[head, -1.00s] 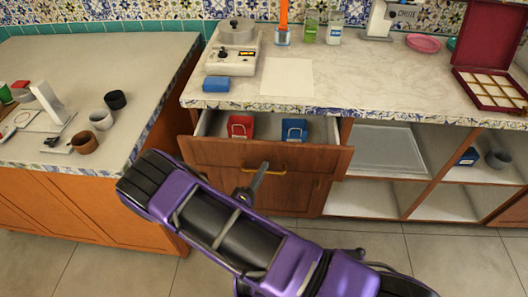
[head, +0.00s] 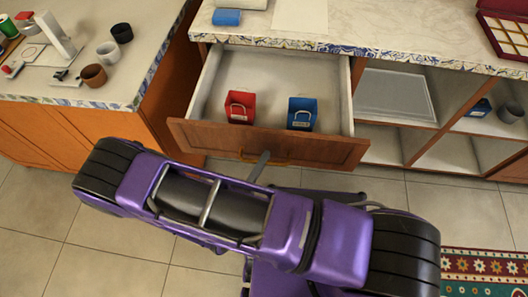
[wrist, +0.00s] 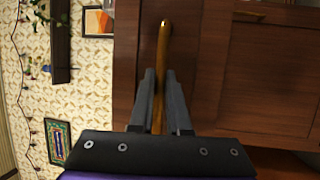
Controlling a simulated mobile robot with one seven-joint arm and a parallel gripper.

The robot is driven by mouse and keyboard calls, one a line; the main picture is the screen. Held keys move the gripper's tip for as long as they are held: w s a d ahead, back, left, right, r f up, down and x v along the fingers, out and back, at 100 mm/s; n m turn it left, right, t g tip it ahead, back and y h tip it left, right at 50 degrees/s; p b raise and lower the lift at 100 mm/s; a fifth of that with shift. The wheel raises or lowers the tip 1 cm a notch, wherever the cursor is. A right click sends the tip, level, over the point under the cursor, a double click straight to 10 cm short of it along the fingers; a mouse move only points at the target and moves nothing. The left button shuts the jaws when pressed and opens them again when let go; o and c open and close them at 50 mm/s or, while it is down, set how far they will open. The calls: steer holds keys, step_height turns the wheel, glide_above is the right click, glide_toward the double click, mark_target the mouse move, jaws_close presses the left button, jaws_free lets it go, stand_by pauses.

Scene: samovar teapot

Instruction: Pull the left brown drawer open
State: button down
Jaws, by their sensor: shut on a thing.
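The brown drawer (head: 290,147) under the counter stands well out from the cabinet, with its pale inside showing. A red box (head: 240,107) and a blue box (head: 302,113) stand inside it near the front. My gripper (head: 262,160) is at the drawer's front, at its brass handle (head: 284,163). In the wrist view my gripper (wrist: 160,90) has its two dark fingers on either side of the handle (wrist: 163,50), shut on it. My purple arm hides the floor below the drawer.
Open shelves (head: 440,120) are to the right of the drawer. The left counter (head: 60,90) with several cups stands close to the drawer's left side. Tiled floor (head: 60,215) is clear in front, and a patterned rug (head: 485,272) lies at the lower right.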

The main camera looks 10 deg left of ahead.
stand_by(0.3)
steer(key=c, duration=0.9)
jaws_free()
steer(key=shift+s, duration=0.1)
steer(key=b+v, duration=0.1)
steer(key=v, duration=1.6)
steer(key=shift+s+a, duration=0.1)
steer(key=shift+s, duration=0.05)
